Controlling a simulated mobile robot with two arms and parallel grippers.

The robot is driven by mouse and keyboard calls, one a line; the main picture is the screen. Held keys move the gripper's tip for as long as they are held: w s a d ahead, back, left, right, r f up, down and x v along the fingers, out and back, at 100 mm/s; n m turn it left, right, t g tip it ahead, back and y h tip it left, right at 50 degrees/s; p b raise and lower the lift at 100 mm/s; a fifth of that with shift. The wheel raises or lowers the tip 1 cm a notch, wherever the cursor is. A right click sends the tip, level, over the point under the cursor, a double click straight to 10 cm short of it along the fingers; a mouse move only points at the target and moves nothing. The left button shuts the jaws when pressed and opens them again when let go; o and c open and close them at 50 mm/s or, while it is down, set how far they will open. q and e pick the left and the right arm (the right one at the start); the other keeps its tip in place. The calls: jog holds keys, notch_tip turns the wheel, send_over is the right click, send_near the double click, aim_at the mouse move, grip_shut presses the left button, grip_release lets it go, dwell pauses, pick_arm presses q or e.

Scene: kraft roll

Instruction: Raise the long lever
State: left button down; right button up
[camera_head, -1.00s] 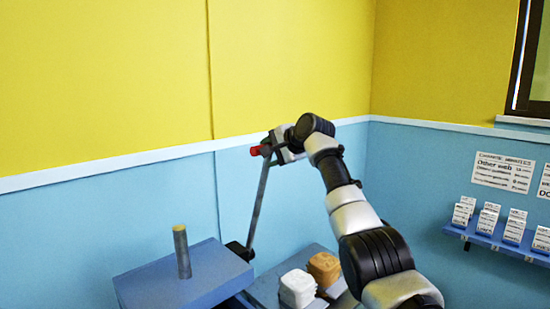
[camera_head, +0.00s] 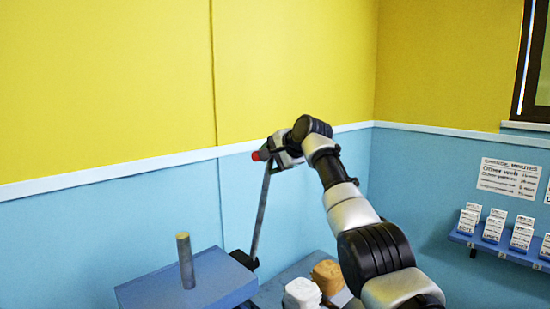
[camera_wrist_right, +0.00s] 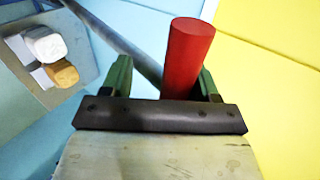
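The long lever (camera_head: 261,215) is a grey bar with a red handle (camera_head: 257,155) at its top end. It stands steeply, leaning slightly right, from a dark pivot (camera_head: 244,260) beside the blue block. My right gripper (camera_head: 272,156) is at the handle. In the right wrist view the red handle (camera_wrist_right: 187,60) lies between the green fingers (camera_wrist_right: 163,80), close to the right finger, with a visible gap to the left finger. The handle's lower part is hidden behind the dark gripper bar. My left gripper is not in view.
A blue block (camera_head: 210,285) with an upright grey cylinder (camera_head: 185,260) stands left of the lever. A white piece (camera_head: 302,294) and an orange-brown piece (camera_head: 327,276) sit to its right. A blue shelf (camera_head: 490,243) with small white boxes is on the right wall.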

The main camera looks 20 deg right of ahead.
jog(key=shift+a, duration=0.15)
jog(key=b+v, duration=0.7)
jog(key=v, duration=0.3)
jog(key=shift+s+d, duration=0.25)
jog(key=shift+s+r, duration=0.15)
jog(key=shift+r, duration=0.05)
